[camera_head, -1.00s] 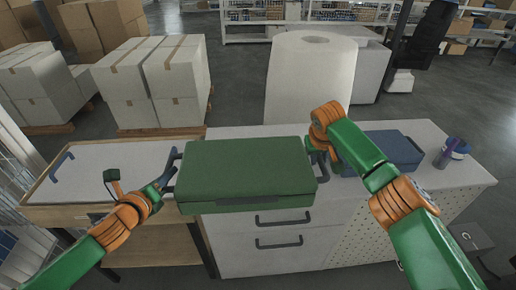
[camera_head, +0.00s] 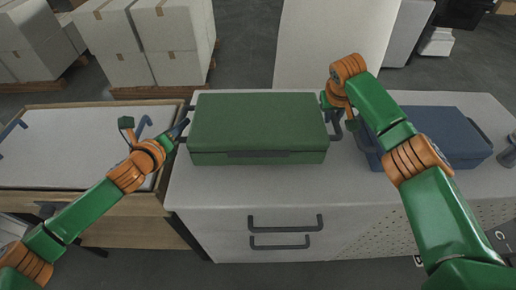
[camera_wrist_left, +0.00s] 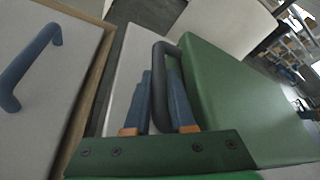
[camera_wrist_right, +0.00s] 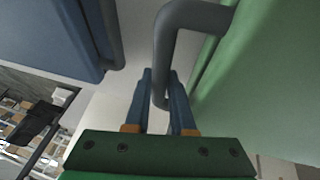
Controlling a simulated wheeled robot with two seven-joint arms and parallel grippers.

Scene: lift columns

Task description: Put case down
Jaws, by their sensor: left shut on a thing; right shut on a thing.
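A green case (camera_head: 258,125) is level over the white cabinet top in the head view; I cannot tell whether its underside touches. It has a dark handle at each side. My left gripper (camera_head: 184,128) is shut on the left handle, which also shows in the left wrist view (camera_wrist_left: 184,90). My right gripper (camera_head: 332,118) is shut on the right handle, which also shows in the right wrist view (camera_wrist_right: 162,60). The case's green side (camera_wrist_right: 235,75) is to the right there.
A blue case (camera_head: 445,138) stands on the white cabinet (camera_head: 240,186) to the right, close to my right arm. A wooden-framed table (camera_head: 75,150) with blue handles adjoins at the left. A strip of cabinet top in front is clear.

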